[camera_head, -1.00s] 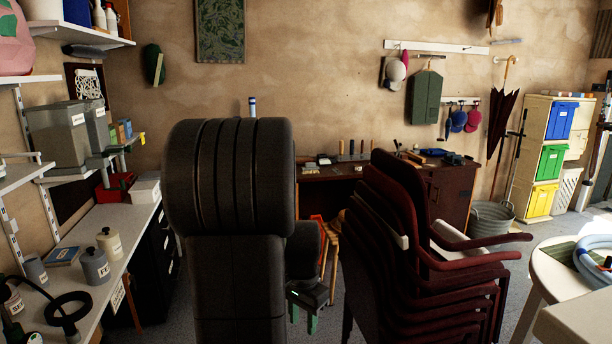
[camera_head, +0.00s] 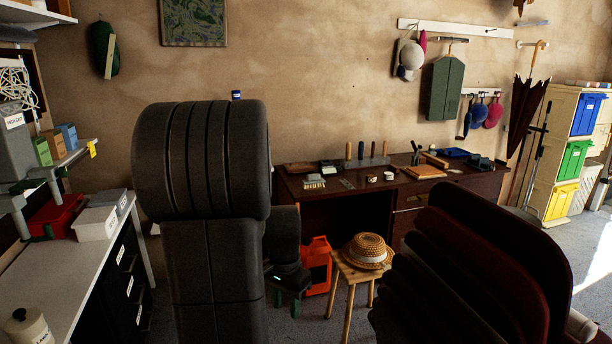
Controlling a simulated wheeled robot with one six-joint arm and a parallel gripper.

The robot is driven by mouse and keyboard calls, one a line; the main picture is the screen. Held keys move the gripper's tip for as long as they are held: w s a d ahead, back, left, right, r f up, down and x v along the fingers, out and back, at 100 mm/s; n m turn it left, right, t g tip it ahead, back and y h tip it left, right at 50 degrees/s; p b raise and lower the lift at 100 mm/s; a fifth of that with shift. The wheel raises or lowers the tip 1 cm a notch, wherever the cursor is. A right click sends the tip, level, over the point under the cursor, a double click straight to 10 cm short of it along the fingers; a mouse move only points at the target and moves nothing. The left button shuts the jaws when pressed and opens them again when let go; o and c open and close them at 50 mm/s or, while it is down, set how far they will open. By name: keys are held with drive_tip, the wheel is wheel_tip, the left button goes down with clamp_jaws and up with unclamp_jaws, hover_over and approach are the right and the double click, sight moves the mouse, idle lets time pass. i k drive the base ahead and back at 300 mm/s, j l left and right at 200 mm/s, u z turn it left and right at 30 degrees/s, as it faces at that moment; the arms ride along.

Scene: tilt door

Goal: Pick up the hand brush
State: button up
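A small hand brush (camera_head: 313,182) with pale bristles lies on the left part of the dark wooden desk (camera_head: 345,191) against the back wall. My gripper (camera_head: 287,303) hangs low in front of the desk, fingers pointing down. Its two green fingertips are apart with nothing seen between them. It is below and nearer than the brush, not touching it. My own arm hides part of the view left of the brush.
A red-orange jerrycan (camera_head: 317,264) and a wooden stool (camera_head: 349,276) with a straw hat (camera_head: 368,251) stand before the desk. Stacked dark red chairs (camera_head: 470,275) block the right foreground. A white workbench (camera_head: 65,265) runs along the left.

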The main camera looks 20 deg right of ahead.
sight(312, 181)
drive_tip(key=i, duration=1.7)
drive_tip(key=i+z, duration=0.3)
drive_tip(key=i, duration=0.3)
drive_tip(key=i+z, duration=0.35)
drive_tip(key=i, duration=0.2)
drive_tip(key=i+j+z, duration=0.3)
drive_tip(key=i, duration=0.25)
drive_tip(key=i+j+z, duration=0.1)
drive_tip(key=i+z, duration=0.2)
drive_tip(key=i, duration=0.2)
